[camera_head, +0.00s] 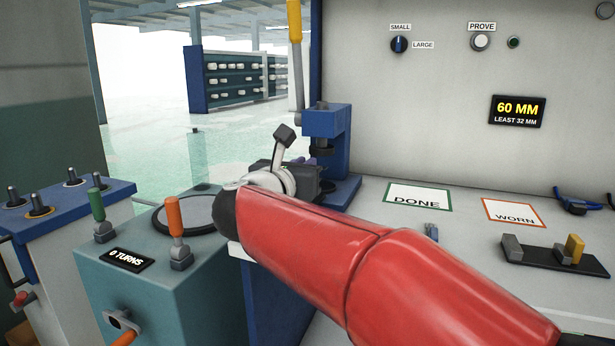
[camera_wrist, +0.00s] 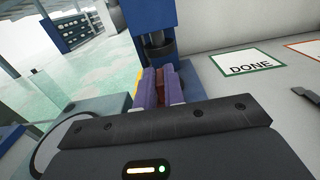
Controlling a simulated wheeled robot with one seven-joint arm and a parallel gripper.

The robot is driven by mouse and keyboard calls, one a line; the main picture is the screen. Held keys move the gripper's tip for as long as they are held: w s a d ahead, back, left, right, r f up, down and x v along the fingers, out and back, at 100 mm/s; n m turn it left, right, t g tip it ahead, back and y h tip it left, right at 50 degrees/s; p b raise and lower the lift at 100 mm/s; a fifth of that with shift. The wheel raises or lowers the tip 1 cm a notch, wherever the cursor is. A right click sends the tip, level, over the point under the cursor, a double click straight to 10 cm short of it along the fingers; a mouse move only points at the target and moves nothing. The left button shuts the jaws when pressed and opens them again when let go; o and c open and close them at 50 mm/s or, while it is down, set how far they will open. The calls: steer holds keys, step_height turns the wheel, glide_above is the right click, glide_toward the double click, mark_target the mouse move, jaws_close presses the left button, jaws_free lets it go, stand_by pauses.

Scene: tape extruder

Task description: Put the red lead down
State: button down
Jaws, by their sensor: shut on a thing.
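My gripper (camera_wrist: 161,88) has purple fingers and is shut on a small dark red piece (camera_wrist: 160,79), which matches the red lead in colour. Most of the piece is hidden between the fingers. In the head view my gripper (camera_head: 300,162) is at the foot of the blue press (camera_head: 327,122), and my red arm hides much of the area below it. I cannot make out the held piece there. In the wrist view the fingers point at the press (camera_wrist: 150,18), under its dark ram. I cannot tell whether the piece touches anything.
The DONE card (camera_head: 418,198) and WORN card (camera_head: 513,212) lie on the grey bench, right of the press. A dark rack (camera_head: 550,258) and a blue clip-like part (camera_head: 571,204) are farther right. A teal lever box (camera_head: 150,290) stands left. The display (camera_head: 517,111) reads 60 MM.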

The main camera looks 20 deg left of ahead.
steer(key=shift+w, duration=0.35)
steer(key=shift+w+d, duration=0.1)
steer(key=shift+w, duration=0.5)
steer(key=shift+s+f, duration=0.1)
steer(key=shift+f, duration=1.65)
steer(key=shift+f, duration=0.15)
steer(key=c, duration=1.5)
jaws_free()
steer(key=s, duration=0.4)
steer(key=s+b, duration=0.1)
steer(key=s, duration=0.3)
steer(key=s+a+b, duration=0.1)
steer(key=s, duration=0.3)
